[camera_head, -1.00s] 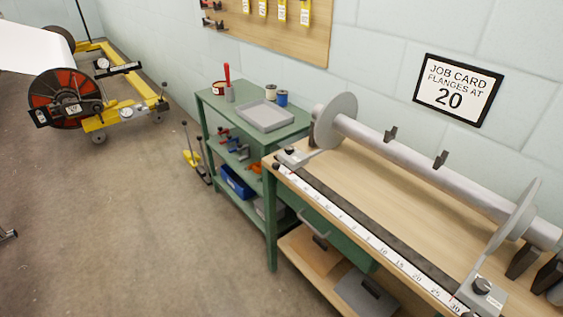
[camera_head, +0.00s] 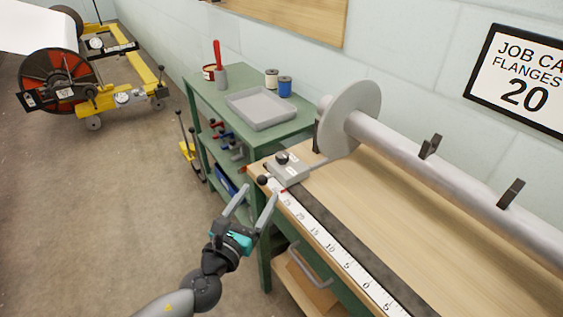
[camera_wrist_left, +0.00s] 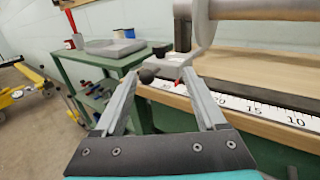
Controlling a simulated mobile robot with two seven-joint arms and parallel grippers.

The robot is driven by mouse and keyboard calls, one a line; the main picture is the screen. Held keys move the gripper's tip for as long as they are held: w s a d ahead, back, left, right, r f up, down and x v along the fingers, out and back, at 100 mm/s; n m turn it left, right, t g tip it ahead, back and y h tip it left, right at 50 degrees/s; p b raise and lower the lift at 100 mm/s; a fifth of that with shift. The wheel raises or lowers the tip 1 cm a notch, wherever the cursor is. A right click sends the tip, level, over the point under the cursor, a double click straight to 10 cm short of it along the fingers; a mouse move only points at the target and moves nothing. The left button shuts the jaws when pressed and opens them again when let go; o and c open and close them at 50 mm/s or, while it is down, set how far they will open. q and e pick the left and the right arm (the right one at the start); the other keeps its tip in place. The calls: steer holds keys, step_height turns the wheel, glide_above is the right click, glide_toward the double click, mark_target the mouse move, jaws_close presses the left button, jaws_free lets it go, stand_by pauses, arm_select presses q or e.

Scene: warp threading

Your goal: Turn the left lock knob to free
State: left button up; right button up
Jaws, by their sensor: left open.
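A grey block (camera_head: 290,171) with a dark round lock knob (camera_head: 282,158) on its top sits at the left end of the white ruler (camera_head: 320,238). A black ball handle (camera_head: 262,180) sticks out at its front side. My left gripper (camera_head: 258,193) is open and empty, just in front of the block and the bench edge. In the left wrist view the black ball (camera_wrist_left: 147,75) shows between the fingertips, with the dark knob (camera_wrist_left: 160,47) above and beyond it. I see no contact with either. My right gripper is out of view.
A roller with a round flange (camera_head: 352,118) lies along the bench (camera_head: 440,235) behind the ruler. A green shelf cart (camera_head: 205,88) with a grey tray (camera_head: 236,110) and spools stands to the left.

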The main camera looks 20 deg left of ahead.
mark_target(280, 161)
arm_select(q)
steer(key=w, duration=1.1)
steer(key=shift+w+d+b, duration=0.1)
steer(key=shift+d+b, duration=0.25)
steer(key=shift+d, duration=0.05)
steer(key=w, duration=0.3)
steer(key=shift+d+b, duration=0.15)
steer(key=shift+b, duration=0.2)
steer(key=shift+w, duration=0.5)
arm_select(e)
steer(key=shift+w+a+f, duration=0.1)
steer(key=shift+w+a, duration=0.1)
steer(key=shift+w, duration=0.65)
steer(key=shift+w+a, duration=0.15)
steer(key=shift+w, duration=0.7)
arm_select(q)
steer(key=shift+c, duration=0.2)
jaws_close()
